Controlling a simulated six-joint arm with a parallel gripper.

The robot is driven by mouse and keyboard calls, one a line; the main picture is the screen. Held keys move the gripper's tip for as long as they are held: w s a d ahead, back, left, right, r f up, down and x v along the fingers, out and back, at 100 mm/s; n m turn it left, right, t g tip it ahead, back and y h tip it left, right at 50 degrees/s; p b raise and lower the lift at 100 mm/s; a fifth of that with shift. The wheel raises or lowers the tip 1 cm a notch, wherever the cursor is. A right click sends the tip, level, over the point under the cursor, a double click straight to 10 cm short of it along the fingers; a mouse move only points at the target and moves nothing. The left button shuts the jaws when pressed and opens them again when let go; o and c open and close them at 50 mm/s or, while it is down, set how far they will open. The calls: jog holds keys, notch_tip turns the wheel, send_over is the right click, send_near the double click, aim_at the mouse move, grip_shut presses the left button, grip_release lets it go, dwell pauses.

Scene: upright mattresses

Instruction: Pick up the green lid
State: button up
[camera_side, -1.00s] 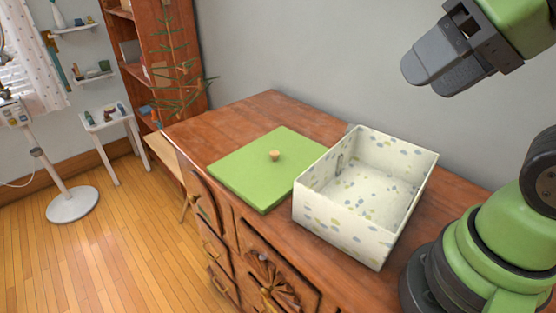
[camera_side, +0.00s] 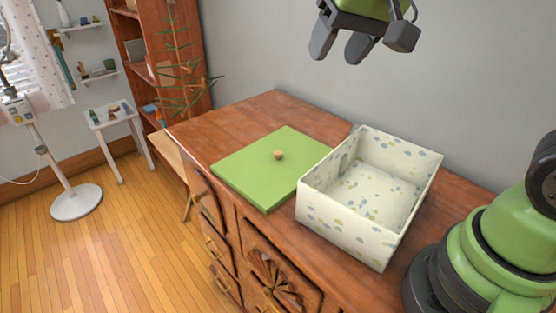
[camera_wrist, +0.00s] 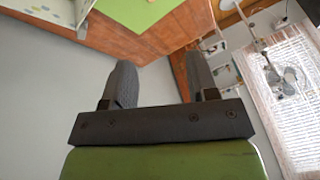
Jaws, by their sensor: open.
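The green lid (camera_side: 258,172) lies flat on the wooden cabinet top, left of the box, with a small round wooden knob (camera_side: 279,155) at its middle. My gripper (camera_side: 340,56) is open and empty, high above the cabinet and to the upper right of the lid. In the wrist view my gripper (camera_wrist: 160,85) shows its two fingers apart with nothing between them. Part of the green lid (camera_wrist: 135,12) shows at the top of the wrist view, beyond the fingers; its knob is not seen there.
An open speckled white box (camera_side: 345,222) stands on the cabinet top (camera_side: 228,122), just right of the lid. A grey wall (camera_side: 260,50) rises behind. A thin-leaved plant (camera_side: 180,75) stands by the bookshelf past the cabinet's far end. The cabinet's far left end is bare.

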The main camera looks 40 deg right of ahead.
jog(key=g+h, duration=0.1)
jog(key=g, duration=0.1)
send_near(278, 152)
jog(key=f, duration=0.1)
jog(key=w+f, duration=0.1)
jog(key=f, duration=0.1)
jog(key=shift+w+f+h, duration=0.2)
jog(key=shift+f+h, duration=0.1)
jog(key=shift+s+x, duration=0.2)
jog(key=shift+x, duration=2.5)
jog(key=shift+c, duration=0.4)
grip_shut()
